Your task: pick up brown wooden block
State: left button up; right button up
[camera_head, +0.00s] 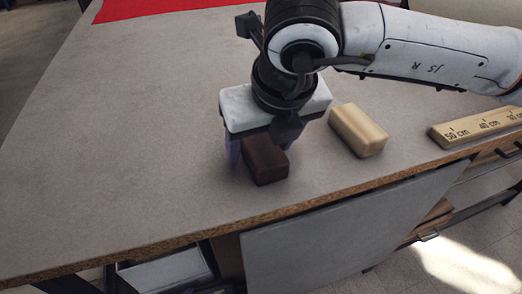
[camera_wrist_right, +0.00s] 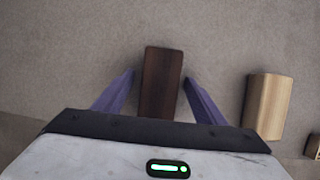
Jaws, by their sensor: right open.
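The dark brown wooden block (camera_head: 267,167) lies on the grey table near its front edge. In the right wrist view the brown block (camera_wrist_right: 161,80) lies between the two purple fingers, with a gap showing on each side. My right gripper (camera_head: 262,158) is open, pointing down over the block; in the right wrist view the gripper (camera_wrist_right: 160,82) straddles it. The block's rear part is hidden by the gripper in the head view. My left gripper is not in view.
A pale wooden block (camera_head: 358,130) lies just right of the gripper. A wooden ruler piece (camera_head: 478,127) with cm marks lies at the right edge. A red cloth (camera_head: 160,8) lies at the back left. The table's left side (camera_head: 120,150) is clear.

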jog(key=c, duration=1.2)
